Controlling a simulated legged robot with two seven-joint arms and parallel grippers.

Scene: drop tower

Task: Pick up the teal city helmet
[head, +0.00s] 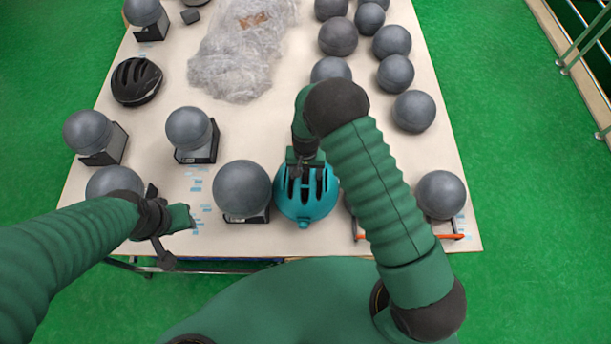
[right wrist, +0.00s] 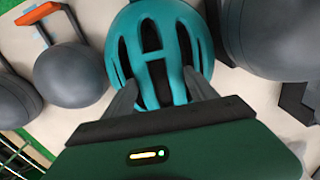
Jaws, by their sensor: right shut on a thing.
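The teal city helmet (head: 307,203) sits near the front edge of the table, just right of a grey ball on a dark block. My right gripper (head: 304,168) reaches down onto its far side. In the right wrist view the teal helmet (right wrist: 155,50) lies between the two dark fingers (right wrist: 160,100), which are shut on its vented shell. Whether the helmet touches the table is hard to tell. My left gripper (head: 180,218) is over the table's front left, holding nothing that I can see. Its finger gap does not show clearly.
A grey ball (head: 242,188) stands close left of the helmet. Another grey ball (head: 440,194) is at the right by an orange-ended frame (head: 450,237). A black helmet (head: 136,81) and crumpled clear plastic (head: 240,55) lie farther back. Several grey balls fill the back right.

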